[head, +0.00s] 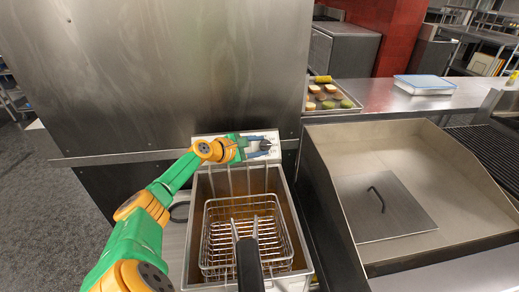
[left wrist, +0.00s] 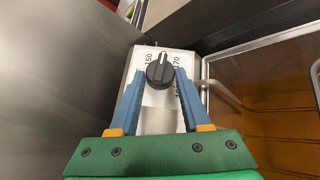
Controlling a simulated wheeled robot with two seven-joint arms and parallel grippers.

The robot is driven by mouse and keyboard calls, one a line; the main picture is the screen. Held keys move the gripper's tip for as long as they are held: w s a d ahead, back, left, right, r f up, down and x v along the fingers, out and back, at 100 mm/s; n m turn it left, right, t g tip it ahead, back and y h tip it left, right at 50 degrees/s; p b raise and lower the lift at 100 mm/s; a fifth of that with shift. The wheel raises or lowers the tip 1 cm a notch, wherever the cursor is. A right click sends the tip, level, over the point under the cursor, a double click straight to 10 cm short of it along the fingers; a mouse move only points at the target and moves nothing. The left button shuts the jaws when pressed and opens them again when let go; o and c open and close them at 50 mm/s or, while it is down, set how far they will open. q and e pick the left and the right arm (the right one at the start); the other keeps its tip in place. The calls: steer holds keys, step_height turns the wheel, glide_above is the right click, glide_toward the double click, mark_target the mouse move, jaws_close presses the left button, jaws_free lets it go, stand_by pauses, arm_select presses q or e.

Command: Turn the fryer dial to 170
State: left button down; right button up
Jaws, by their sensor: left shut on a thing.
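The fryer (head: 302,246) stands at the middle of the head view, with a wire basket (head: 246,235) in it. Its control panel (head: 262,136) is at the back. The black round dial (left wrist: 160,72) shows in the left wrist view on the pale panel. The marks 150 and 170 are readable on either side of it. The dial's white line points up, between these marks. My left gripper (left wrist: 161,78) has its blue fingertips on both sides of the dial and is shut on it. In the head view the left gripper (head: 258,144) is at the panel and hides the dial.
The black basket handle (head: 249,266) sticks up towards me. A deep steel basin with a lid (head: 388,208) is on the right. A food tray (head: 327,104) and a blue-lidded box (head: 423,85) are on the counter behind. A steel wall (head: 160,70) rises at the back left.

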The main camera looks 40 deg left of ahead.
arm_select(q)
steer(key=shift+w+a+r+m+g+h+b, duration=0.15)
steer(key=shift+m+g+h+b, duration=0.3)
steer(key=shift+m+g, duration=0.3)
steer(key=shift+w+r+m+g+h+b, duration=0.1)
steer(key=shift+m+g+h+b, duration=0.25)
steer(key=shift+m+g+b, duration=0.35)
steer(key=shift+m, duration=0.35)
steer(key=shift+s, duration=0.1)
steer(key=shift+c, duration=1.8)
jaws_free()
